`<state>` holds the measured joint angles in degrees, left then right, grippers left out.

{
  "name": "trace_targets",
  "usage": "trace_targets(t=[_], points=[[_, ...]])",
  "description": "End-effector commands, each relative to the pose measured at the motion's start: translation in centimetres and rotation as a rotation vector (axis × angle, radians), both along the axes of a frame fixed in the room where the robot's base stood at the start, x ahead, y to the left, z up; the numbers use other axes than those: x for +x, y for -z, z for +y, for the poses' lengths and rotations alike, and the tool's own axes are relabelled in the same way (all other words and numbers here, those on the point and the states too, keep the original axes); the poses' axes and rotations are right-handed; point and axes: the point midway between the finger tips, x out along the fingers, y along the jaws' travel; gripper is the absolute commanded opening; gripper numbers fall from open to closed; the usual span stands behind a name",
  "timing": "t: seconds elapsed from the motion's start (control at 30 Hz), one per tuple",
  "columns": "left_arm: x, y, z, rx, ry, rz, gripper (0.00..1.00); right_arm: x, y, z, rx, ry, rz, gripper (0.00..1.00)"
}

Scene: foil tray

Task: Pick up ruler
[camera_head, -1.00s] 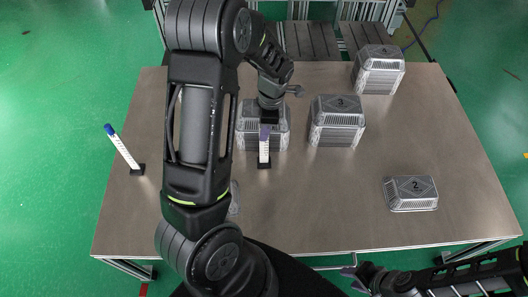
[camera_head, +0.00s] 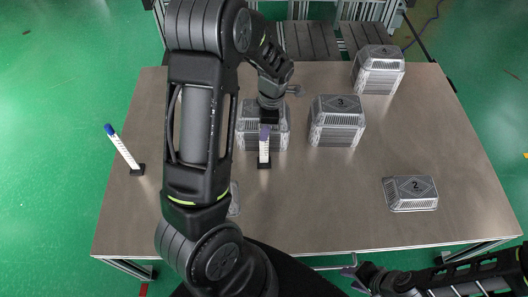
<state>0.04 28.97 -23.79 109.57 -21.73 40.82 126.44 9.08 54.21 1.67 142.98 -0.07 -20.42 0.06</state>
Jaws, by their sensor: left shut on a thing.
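A white ruler (camera_head: 264,150) with dark markings stands upright in a small black base (camera_head: 264,166) near the middle of the table. My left gripper (camera_head: 265,128) reaches down from above and is shut on the ruler's upper end, which its fingers hide. A second white ruler (camera_head: 124,153) with a blue top stands tilted to the left in a black base (camera_head: 138,169) at the table's left side. My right gripper (camera_head: 352,270) is low in the view, off the table's front edge; its fingers are too small and dark to judge.
The front middle of the table (camera_head: 310,210) is clear. My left arm covers part of the left side.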

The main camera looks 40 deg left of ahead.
Motion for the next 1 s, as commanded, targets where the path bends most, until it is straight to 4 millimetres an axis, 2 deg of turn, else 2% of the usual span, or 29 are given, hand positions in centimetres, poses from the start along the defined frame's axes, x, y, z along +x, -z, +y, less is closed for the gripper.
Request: trace_targets(t=[0.33,0.47,0.57,0.8,1.0], points=[[0.1,-0.1,0.0,0.000,0.000,-0.001,0.00,0.0,0.0,0.0,0.000,0.000,0.000,0.36],[0.1,-1.0,0.0,0.001,0.000,-0.004,0.00,0.0,0.0,0.0,0.000,0.000,0.000,0.36],[0.2,-2.3,0.0,0.001,0.001,-0.006,0.00,0.0,0.1,0.0,0.000,0.000,0.000,0.36],[0.2,-7.0,0.0,0.001,0.001,-0.007,0.00,0.0,0.2,0.0,0.000,0.000,0.000,0.36],[0.1,-9.7,0.0,0.000,0.000,-0.003,0.00,0.0,0.3,0.0,0.000,0.000,0.000,0.36]])
